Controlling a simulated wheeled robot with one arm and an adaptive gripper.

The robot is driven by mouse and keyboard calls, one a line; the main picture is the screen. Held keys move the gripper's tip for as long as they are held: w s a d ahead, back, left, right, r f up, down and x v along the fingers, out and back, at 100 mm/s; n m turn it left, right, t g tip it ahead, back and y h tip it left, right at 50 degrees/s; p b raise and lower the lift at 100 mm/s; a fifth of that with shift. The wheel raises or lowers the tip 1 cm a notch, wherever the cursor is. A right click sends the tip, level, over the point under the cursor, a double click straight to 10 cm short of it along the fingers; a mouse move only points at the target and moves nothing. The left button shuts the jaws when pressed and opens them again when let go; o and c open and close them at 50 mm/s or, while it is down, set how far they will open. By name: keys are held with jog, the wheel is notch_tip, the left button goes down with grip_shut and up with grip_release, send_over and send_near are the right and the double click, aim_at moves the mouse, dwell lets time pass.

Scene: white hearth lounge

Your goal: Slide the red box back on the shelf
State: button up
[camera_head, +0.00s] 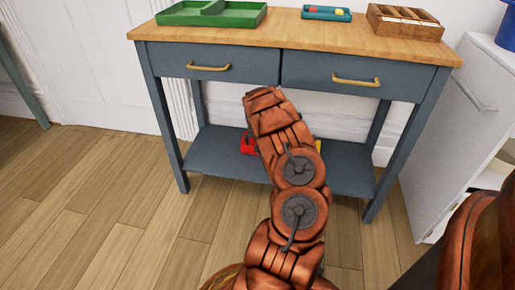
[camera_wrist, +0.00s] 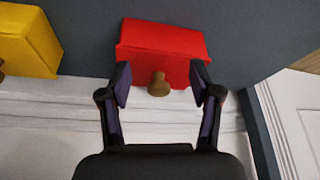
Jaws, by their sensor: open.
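The red box (camera_head: 248,145) sits on the blue-grey lower shelf (camera_head: 213,152) of the console table, partly hidden behind my arm. In the wrist view, the red box (camera_wrist: 160,45) has a round brown knob (camera_wrist: 159,84) on the side facing me. My gripper (camera_wrist: 160,83) is open, with one finger on each side of the knob and gaps to it. The fingertips are close to the box's near side; whether they touch it I cannot tell. The head view does not show my fingers.
A yellow box (camera_wrist: 27,42) with a knob stands beside the red one, with a gap between. A table leg (camera_wrist: 262,125) is on the other side. Drawers with brass handles (camera_head: 208,67) hang above the shelf. A white cabinet (camera_head: 450,130) stands at right.

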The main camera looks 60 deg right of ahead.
jog(key=shift+s+a, duration=0.75)
jog(key=shift+a, duration=0.2)
jog(key=shift+s+a, duration=0.75)
jog(key=shift+a, duration=0.2)
